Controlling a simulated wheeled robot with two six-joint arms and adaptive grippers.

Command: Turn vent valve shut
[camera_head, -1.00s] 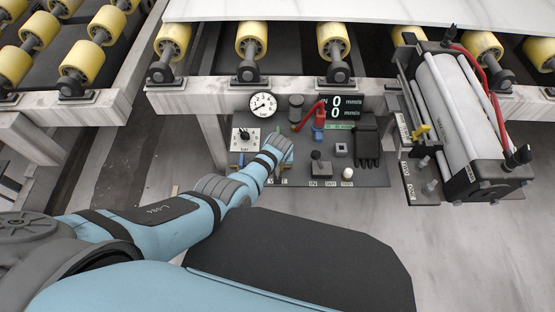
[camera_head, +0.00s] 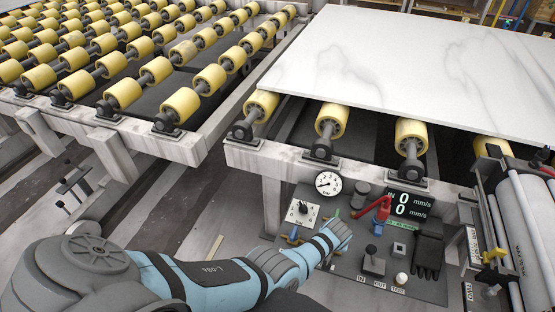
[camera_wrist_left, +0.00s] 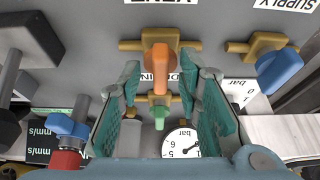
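The vent valve (camera_wrist_left: 135,45), a brass body with an orange handle (camera_wrist_left: 160,62), is at the top middle of the left wrist view, below a partly cut-off, upside-down label. The handle points down in that view, across the body. My left gripper (camera_wrist_left: 159,75) is open, with one teal finger on each side of the handle; gaps show on both sides. In the head view my left gripper (camera_head: 337,238) is over the control panel (camera_head: 345,262) and hides the vent valve. My right gripper is not in view.
A blue-handled supply valve (camera_wrist_left: 278,70) is right of the vent valve in the wrist view; a green-handled valve (camera_wrist_left: 159,115) is below it. A gauge (camera_head: 328,184), red lever (camera_head: 384,206), black joystick (camera_head: 374,262) and black gloves (camera_head: 429,250) crowd the panel. Rollers and a white slab (camera_head: 420,70) lie behind.

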